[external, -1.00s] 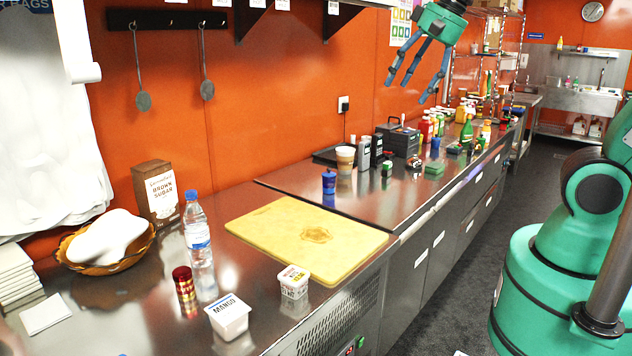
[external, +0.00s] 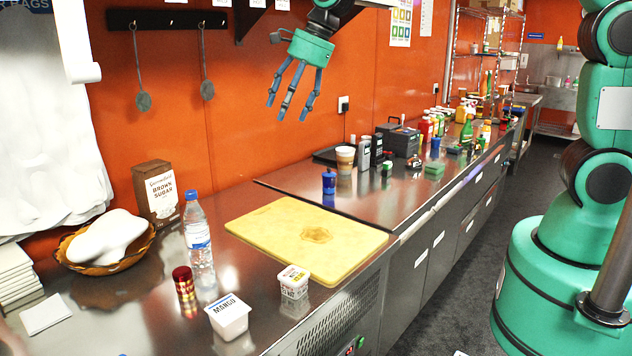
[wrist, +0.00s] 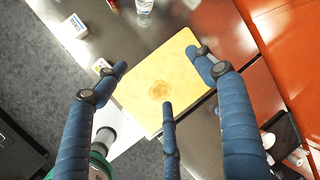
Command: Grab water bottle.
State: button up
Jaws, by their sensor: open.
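The water bottle (external: 198,243) is clear plastic with a blue cap and a blue-and-white label. It stands upright on the metal counter at the left of the external view, behind the red-and-gold can. Its lower part shows at the top edge of the wrist view (wrist: 144,6). My gripper (external: 290,112) has three blue fingers, spread open and empty. It hangs high over the counter, to the right of the bottle and well above it. In the wrist view my gripper (wrist: 165,85) is over the yellow cutting board (wrist: 142,103).
A red-and-gold can (external: 184,283), a mango tub (external: 228,316) and a small white cup (external: 294,281) stand close to the bottle. A brown sugar box (external: 157,192) and a bowl (external: 125,259) are behind and left. The cutting board (external: 265,228) is otherwise clear.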

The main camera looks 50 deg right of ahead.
jog(key=w+a+f+m+p, duration=0.1)
jog(key=w+a+f+m, duration=0.4)
jog(key=w+a+f, duration=0.4)
jog(key=m+g, duration=0.1)
jog(key=m, duration=0.3)
send_near(195, 221)
jog(key=w+d+r, duration=0.1)
jog(key=d+r, duration=0.1)
jog(key=d, duration=0.1)
jog(key=shift+w+d+f+y+p, duration=0.15)
jog(key=shift+w+y+p, duration=0.1)
jog(key=shift+y+p, duration=0.15)
jog(key=x, duration=0.8)
jog(key=shift+f+b, duration=0.15)
jog(key=shift+b, duration=0.25)
jog(key=shift+f, duration=0.1)
jog(key=shift+f, duration=0.1)
jog(key=shift+b+x, duration=0.3)
jog(key=shift+x, duration=2.25)
jog(key=shift+w, duration=0.1)
